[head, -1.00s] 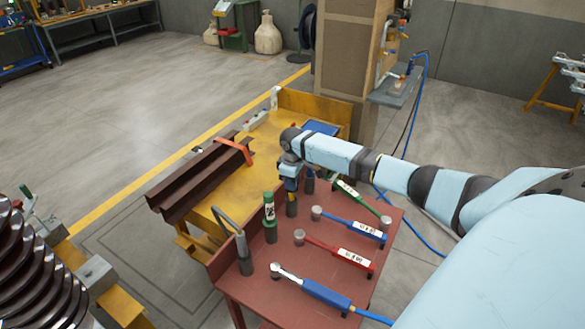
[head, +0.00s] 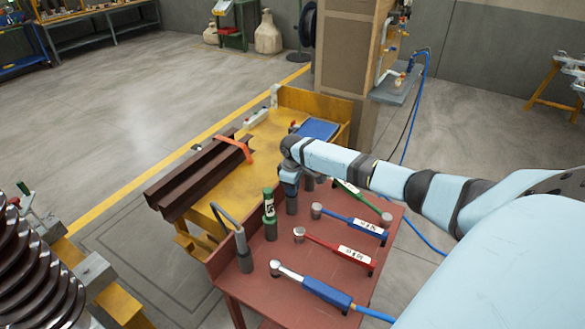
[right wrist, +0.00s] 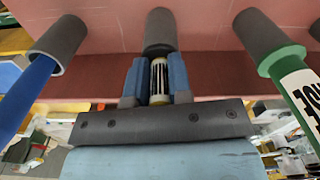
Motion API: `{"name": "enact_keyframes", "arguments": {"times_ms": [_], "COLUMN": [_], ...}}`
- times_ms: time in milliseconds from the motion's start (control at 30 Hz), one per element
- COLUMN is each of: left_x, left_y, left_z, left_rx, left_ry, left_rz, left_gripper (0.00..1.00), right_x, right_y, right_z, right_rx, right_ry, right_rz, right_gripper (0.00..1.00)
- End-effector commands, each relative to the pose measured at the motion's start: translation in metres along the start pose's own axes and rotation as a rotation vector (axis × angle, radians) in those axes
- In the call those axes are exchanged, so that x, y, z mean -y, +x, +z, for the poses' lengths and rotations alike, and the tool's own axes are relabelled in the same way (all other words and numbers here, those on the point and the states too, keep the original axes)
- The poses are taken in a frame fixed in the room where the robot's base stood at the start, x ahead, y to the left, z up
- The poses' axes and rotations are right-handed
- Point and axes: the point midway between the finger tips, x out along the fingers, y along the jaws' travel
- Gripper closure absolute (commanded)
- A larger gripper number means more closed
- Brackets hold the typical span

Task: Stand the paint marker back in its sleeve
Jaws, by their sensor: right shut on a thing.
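The paint marker (right wrist: 159,80), pale with a dark-banded label, is between the two blue fingers of my right gripper (right wrist: 156,82), which is shut on it. Its far end meets the mouth of a dark grey sleeve (right wrist: 159,32), roughly in line with it; how deep it sits in the sleeve cannot be seen. In the head view, my right gripper (head: 290,180) is directly above that upright sleeve (head: 291,203), and hides the marker. My left gripper is not in view.
Beside this sleeve stand others, holding a green marker (head: 269,202), a hooked grey tool (head: 229,223) and a blue item (right wrist: 25,95). Several coloured-handled tools lie on the red table (head: 297,268). A yellow bench (head: 258,155) with brown beams (head: 195,180) adjoins it.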

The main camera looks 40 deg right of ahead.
Motion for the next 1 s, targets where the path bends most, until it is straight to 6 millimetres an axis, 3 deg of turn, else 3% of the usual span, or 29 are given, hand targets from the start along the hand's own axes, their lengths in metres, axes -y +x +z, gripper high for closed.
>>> {"name": "enact_keyframes", "arguments": {"times_ms": [200, 233, 333, 700, 867, 1000], "left_x": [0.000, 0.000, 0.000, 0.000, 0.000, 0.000], "left_y": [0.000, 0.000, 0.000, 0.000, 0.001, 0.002], "left_z": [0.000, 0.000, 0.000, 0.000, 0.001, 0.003], "left_rx": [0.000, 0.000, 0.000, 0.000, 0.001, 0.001], "left_ry": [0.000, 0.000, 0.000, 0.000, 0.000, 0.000], "left_rz": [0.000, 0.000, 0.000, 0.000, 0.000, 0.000], "left_gripper": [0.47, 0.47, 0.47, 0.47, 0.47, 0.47], "right_x": [0.000, 0.000, 0.000, 0.000, -0.001, -0.001], "right_y": [0.000, 0.000, 0.000, -0.006, -0.031, -0.064], "right_z": [0.000, 0.000, 0.000, 0.000, 0.000, -0.001], "right_rx": [0.000, 0.000, 0.000, -0.002, -0.004, -0.005], "right_ry": [0.000, 0.000, 0.000, -0.001, 0.000, -0.001], "right_rz": [0.000, 0.000, 0.000, 0.001, 0.002, 0.002], "right_gripper": [1.00, 0.74, 0.51, 0.51, 0.51, 0.51]}}
